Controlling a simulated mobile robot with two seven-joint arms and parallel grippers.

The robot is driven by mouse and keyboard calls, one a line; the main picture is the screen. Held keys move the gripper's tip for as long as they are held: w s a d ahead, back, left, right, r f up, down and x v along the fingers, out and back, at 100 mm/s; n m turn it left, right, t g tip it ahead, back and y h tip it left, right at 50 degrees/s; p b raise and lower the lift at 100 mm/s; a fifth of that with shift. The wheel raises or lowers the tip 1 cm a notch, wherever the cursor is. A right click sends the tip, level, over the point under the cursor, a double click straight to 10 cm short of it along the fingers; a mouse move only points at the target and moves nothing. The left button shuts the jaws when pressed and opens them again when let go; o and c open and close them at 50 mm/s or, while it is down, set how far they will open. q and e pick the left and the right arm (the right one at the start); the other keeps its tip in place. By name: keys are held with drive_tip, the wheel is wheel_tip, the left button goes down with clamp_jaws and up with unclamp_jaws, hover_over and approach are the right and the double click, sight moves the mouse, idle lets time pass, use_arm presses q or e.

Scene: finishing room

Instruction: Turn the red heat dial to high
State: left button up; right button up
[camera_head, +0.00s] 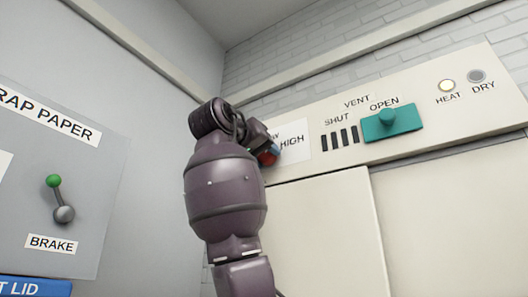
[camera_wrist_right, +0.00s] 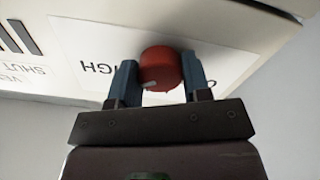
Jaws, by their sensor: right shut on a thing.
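The red heat dial (camera_wrist_right: 160,66) sits on a white label plate on the cream panel. In the wrist view, its pale pointer mark (camera_wrist_right: 149,85) is on the lower left of the dial face. The upside-down word HIGH (camera_wrist_right: 98,69) is to the dial's left. My right gripper (camera_wrist_right: 160,77) is shut on the dial, one blue finger on each side. In the head view my right arm hides most of the dial (camera_head: 268,158) and part of the LOW marking. My left gripper is not in view.
Right of the dial are a vent slider with a teal knob plate (camera_head: 392,123), a lit heat lamp (camera_head: 446,86) and an unlit dry lamp (camera_head: 477,76). A brake lever with a green ball (camera_head: 54,181) is on the grey panel at left.

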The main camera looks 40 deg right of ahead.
drive_tip(key=shift+w+f+m, duration=0.1)
drive_tip(key=shift+f+m, duration=0.05)
drive_tip(key=shift+m, duration=0.45)
drive_tip(key=o, duration=0.9)
drive_tip(key=shift+a, duration=0.15)
drive_tip(key=b+v, duration=0.1)
drive_tip(key=v, duration=0.9)
drive_tip(key=shift+a, duration=0.3)
